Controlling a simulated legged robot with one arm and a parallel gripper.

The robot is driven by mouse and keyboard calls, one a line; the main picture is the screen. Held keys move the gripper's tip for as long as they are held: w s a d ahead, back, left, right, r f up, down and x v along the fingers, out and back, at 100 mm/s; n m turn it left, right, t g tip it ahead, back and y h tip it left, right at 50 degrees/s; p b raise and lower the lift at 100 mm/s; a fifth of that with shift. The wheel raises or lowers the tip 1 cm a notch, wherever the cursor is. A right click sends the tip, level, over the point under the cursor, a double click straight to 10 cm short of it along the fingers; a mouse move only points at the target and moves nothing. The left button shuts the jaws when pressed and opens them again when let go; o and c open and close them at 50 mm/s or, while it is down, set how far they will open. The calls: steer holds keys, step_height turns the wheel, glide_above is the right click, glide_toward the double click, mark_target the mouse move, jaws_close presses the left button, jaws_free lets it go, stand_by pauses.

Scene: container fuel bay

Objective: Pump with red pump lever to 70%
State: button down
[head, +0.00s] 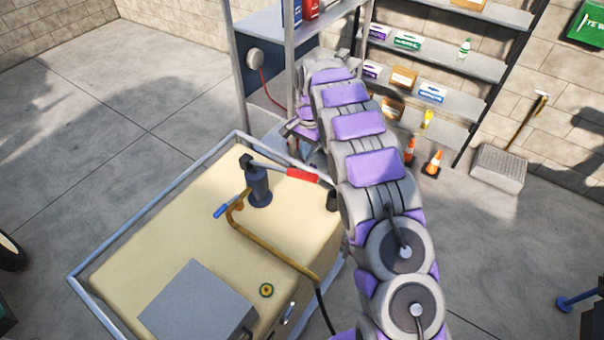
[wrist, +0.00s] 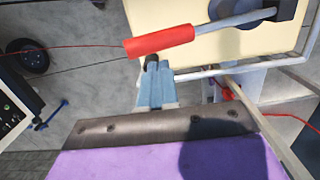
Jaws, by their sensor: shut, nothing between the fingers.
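The pump lever has a red grip (head: 303,175) on a grey rod, running right from the dark pump (head: 258,184) on top of the beige tank (head: 150,240). The lever lies nearly level, sloping slightly down to its red end. In the wrist view the red grip (wrist: 160,41) crosses the upper middle, with its rod going right to the pump. My gripper (wrist: 152,64) is shut and empty, its tips just below the red grip in that picture. I cannot tell whether they touch it. In the head view my arm covers much of the area right of the lever.
A blue-handled lever (head: 222,210) and a brown pipe (head: 265,245) sit beside the pump. A grey box (head: 197,302) is on the tank, with a metal frame rail (head: 150,205) around it. Shelving (head: 440,60) and orange cones (head: 433,163) stand behind.

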mark_target(304, 175)
steer(key=shift+f, duration=0.2)
steer(key=f, duration=0.2)
steer(key=f+b, duration=0.1)
steer(key=f, duration=0.2)
steer(key=shift+s+a+f, duration=0.15)
steer(key=shift+s+f, duration=0.2)
steer(key=shift+f, duration=0.45)
steer(key=shift+f+b, duration=0.65)
steer(key=shift+f, duration=1.6)
